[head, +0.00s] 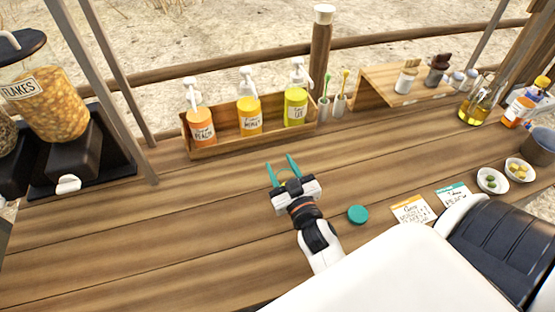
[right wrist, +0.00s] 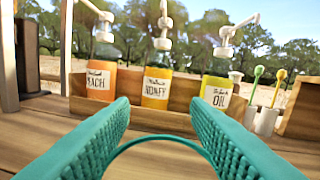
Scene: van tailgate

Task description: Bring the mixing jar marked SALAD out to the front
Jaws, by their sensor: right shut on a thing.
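My right gripper (head: 280,172) is over the middle of the counter, in front of the bottle rack, its teal fingers pointing toward the rack. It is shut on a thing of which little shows. In the right wrist view a thin teal curved rim (right wrist: 160,139) spans between the two fingers. In the head view a small yellowish patch (head: 284,183) shows between the finger bases. No SALAD label is readable in either view, so I cannot tell whether this is the mixing jar. A round teal lid (head: 357,214) lies on the counter right of the gripper. My left gripper is not in view.
A wooden rack (head: 255,139) holds pump bottles marked PEACH (head: 201,126), HONEY (head: 249,117) and OIL (head: 295,106). A FLAKES dispenser (head: 50,100) stands at left. Cards (head: 413,210) and small bowls (head: 492,181) lie at right. The counter's left middle is clear.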

